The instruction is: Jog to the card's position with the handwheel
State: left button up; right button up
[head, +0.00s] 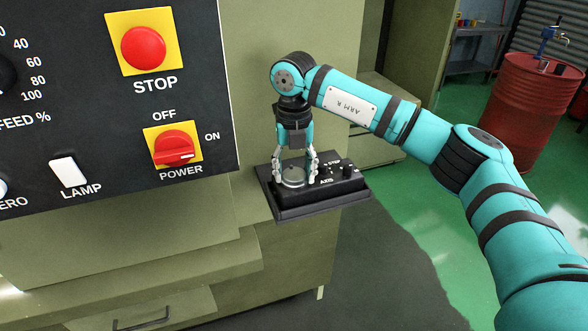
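The handwheel (293,176) is a small grey disc on a black pendant box (322,199) marked AXIS and STEP, which rests on a ledge of the green machine. My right gripper (295,179) points down over the handwheel. Its fingers are spread, one at each side of the disc. I cannot tell whether they press on its rim. Part of the wheel is hidden behind the fingers. The wheel's scale is too small to read. I see no card in this view. My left gripper is not in view.
A black panel (105,120) at left carries a red STOP button (143,48), a red POWER switch (177,148) turned toward ON and a white LAMP rocker (68,171). Small black knobs sit on the pendant's right side. A red drum (527,110) stands at back right. Green floor lies open.

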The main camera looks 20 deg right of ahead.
jog(key=c, duration=0.4)
jog(key=shift+c, duration=0.7)
jog(key=shift+n, duration=0.4)
jog(key=n+b, duration=0.2)
jog(key=n, duration=0.1)
jog(key=shift+n, duration=0.4)
jog(key=n+b, duration=0.1)
jog(key=n, duration=0.4)
jog(key=shift+n, duration=0.4)
jog(key=o, duration=1.2)
